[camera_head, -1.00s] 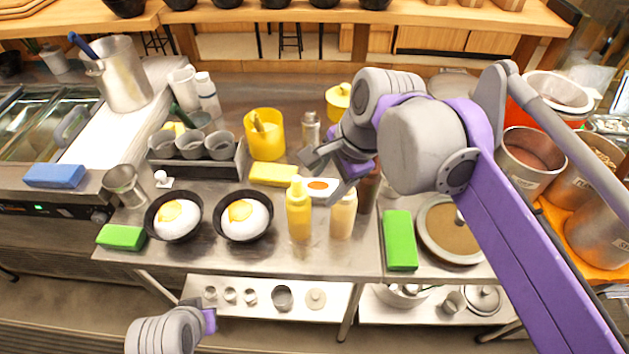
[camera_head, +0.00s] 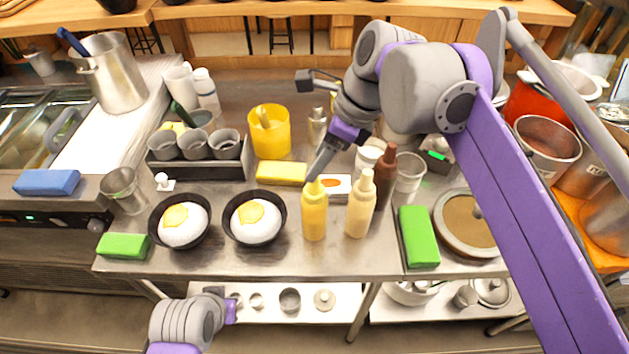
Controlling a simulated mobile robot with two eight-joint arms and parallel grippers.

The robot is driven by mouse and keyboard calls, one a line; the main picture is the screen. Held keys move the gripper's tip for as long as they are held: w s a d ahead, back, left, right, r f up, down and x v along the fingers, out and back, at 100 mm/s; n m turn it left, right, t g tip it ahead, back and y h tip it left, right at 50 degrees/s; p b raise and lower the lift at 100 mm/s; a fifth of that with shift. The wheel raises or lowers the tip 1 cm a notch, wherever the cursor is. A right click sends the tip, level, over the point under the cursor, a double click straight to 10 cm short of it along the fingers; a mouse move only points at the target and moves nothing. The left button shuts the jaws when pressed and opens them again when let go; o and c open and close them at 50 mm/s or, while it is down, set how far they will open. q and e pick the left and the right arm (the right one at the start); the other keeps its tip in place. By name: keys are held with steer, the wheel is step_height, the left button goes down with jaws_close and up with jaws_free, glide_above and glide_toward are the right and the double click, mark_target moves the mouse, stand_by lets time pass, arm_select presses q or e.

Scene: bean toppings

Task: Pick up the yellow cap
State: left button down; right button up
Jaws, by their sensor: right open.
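A yellow squeeze bottle (camera_head: 314,215) with a yellow nozzle cap (camera_head: 315,187) stands upright near the front middle of the counter. My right gripper (camera_head: 309,127) is open, its fingers spread wide. One fingertip appears just above the nozzle in the picture; I cannot tell whether it touches. The other finger reaches out farther back. A yellow lidded pot, seen earlier behind this spot, is now mostly hidden by my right gripper. My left gripper (camera_head: 230,305) is low at the front, below the counter edge in the picture; its fingers are unclear.
A cream bottle (camera_head: 360,206) and a brown bottle (camera_head: 384,178) stand right of the yellow one. Two black pans (camera_head: 284,222) with eggs are to its left. A yellow sponge (camera_head: 281,173) and a yellow container (camera_head: 270,145) are behind. A green sponge (camera_head: 418,236) lies at right.

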steer(key=x, duration=0.3)
steer(key=shift+s+d+f, duration=0.1)
steer(key=shift+s+f, duration=0.05)
steer(key=shift+f, duration=0.3)
steer(key=shift+a+f+b, duration=0.25)
steer(key=shift+f+b, duration=0.05)
steer(key=shift+f, duration=0.25)
steer(key=c, duration=1)
step_height(320, 180, up, 10)
steer(key=shift+f+p, duration=0.2)
steer(key=shift+p, duration=0.5)
steer(key=shift+f+b, duration=1.25)
steer(key=shift+f, duration=1.05)
